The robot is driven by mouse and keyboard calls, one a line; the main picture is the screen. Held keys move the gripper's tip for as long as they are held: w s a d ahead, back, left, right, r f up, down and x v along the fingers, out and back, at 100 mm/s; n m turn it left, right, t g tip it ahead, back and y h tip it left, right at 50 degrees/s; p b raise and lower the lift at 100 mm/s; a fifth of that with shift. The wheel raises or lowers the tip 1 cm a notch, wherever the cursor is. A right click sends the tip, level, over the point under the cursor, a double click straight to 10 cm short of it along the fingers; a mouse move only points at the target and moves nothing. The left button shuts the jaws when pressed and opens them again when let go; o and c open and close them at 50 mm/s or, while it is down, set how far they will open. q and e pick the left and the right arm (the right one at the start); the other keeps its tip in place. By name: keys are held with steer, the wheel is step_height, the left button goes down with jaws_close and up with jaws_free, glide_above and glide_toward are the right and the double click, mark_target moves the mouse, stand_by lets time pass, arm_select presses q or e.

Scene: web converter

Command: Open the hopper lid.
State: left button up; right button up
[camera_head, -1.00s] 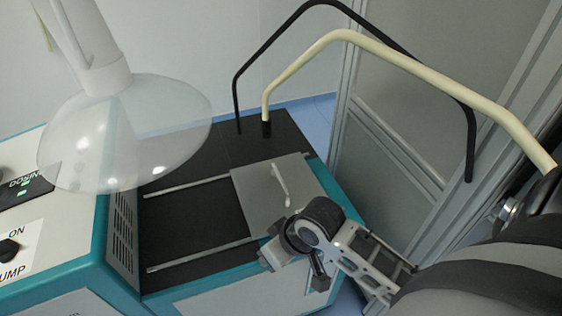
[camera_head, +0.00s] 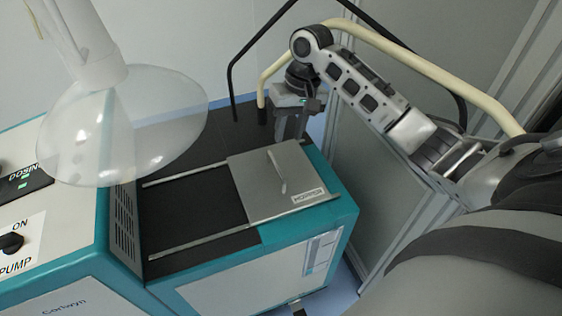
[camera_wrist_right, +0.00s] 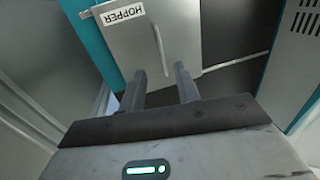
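The hopper lid (camera_head: 255,185) is a flat grey plate with a "HOPPER" label and a slim upright handle (camera_head: 277,172). It lies at the right end of two rails on the machine top, with dark surface between the rails to its left. The lid (camera_wrist_right: 130,45) and handle (camera_wrist_right: 159,50) also show in the right wrist view. My right gripper (camera_head: 290,132) is near the lid's far edge, apart from the handle. In the wrist view its two fingers (camera_wrist_right: 160,72) are spread with nothing between them. My left gripper is not in view.
A clear cone-shaped hood (camera_head: 125,130) hangs at the left. A control panel (camera_head: 20,215) with a pump knob is beside it. A cream bent tube (camera_head: 425,65) and a black one (camera_head: 235,80) arch behind the machine. A grey wall panel (camera_head: 375,190) stands at the right.

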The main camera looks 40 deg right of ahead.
mark_target(279, 170)
steer(key=f, duration=0.3)
steer(key=a+f, duration=0.1)
steer(key=f, duration=0.2)
steer(key=a+f, duration=0.1)
steer(key=f, duration=0.3)
steer(key=shift+w+f, duration=0.1)
steer(key=shift+w, duration=0.15)
jaws_close()
